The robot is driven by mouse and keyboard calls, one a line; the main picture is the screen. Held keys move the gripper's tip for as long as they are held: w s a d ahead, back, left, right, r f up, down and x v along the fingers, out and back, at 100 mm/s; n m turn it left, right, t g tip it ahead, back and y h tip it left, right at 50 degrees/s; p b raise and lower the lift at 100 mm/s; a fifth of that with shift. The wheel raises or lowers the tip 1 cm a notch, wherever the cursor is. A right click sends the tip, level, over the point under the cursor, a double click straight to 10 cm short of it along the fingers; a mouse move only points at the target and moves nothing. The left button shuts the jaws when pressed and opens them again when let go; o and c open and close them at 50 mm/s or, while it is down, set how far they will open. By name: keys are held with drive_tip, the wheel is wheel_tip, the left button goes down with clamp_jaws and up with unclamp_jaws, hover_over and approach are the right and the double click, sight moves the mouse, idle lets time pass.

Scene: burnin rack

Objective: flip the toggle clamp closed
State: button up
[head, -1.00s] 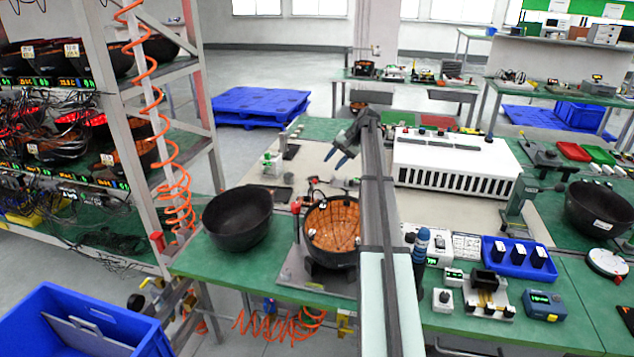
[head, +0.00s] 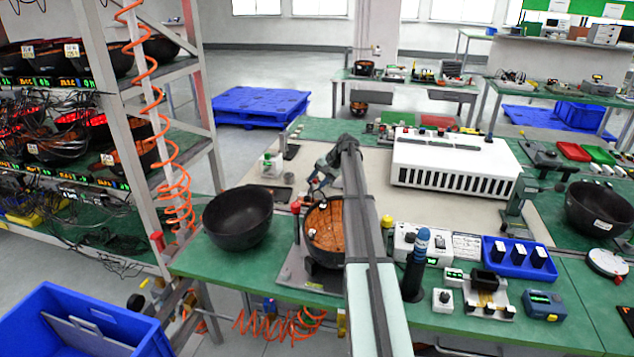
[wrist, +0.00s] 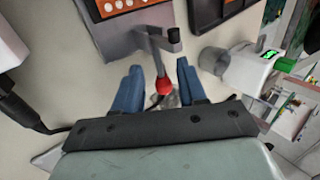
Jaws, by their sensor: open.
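The toggle clamp (wrist: 172,36) shows in the wrist view as a dark metal arm at the edge of a grey plate. Its thin lever runs down to a red ball knob (wrist: 163,86). My gripper (wrist: 160,75) is open, with its two blue fingers on either side of the lever and knob. Clear gaps show on both sides, and nothing appears gripped. In the head view my gripper (head: 316,184) is low over the bench behind the orange-lined bowl. There, my gripper and arm largely hide the clamp.
The orange-lined bowl (head: 323,228) sits in a fixture beside a red-topped post (head: 295,207). An empty black bowl (head: 238,217) stands to its left. A white slotted box (head: 455,165) is at the right. The pale mat (head: 375,205) has free room.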

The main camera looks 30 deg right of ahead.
clamp_jaws()
idle(0.3)
idle(0.4)
